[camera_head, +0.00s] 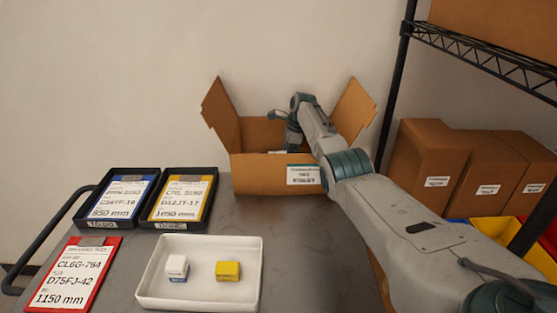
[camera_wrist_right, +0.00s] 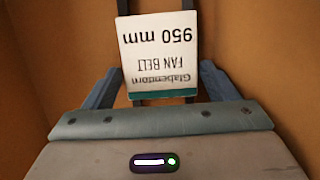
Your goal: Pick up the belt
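The belt (camera_wrist_right: 191,12) shows in the right wrist view as black strands above and below a white card (camera_wrist_right: 160,50). The card has a green edge and reads, upside down, "Glabendorn FAN BELT 950 mm". They are inside the cardboard box (camera_head: 262,174), whose walls hide them in the head view. My right gripper (camera_wrist_right: 160,70) reaches into the box, its two fingers apart on either side of the card and belt. I see no finger clearly closed on the belt. My left gripper is not in view.
The box stands with flaps raised at the table's (camera_head: 215,212) back. A white tray (camera_head: 150,292) holds two small boxes. Two black trays (camera_head: 153,222) hold blue and yellow cards. A red clipboard (camera_head: 68,301) lies front left. A shelf rack (camera_head: 400,70) stands at right.

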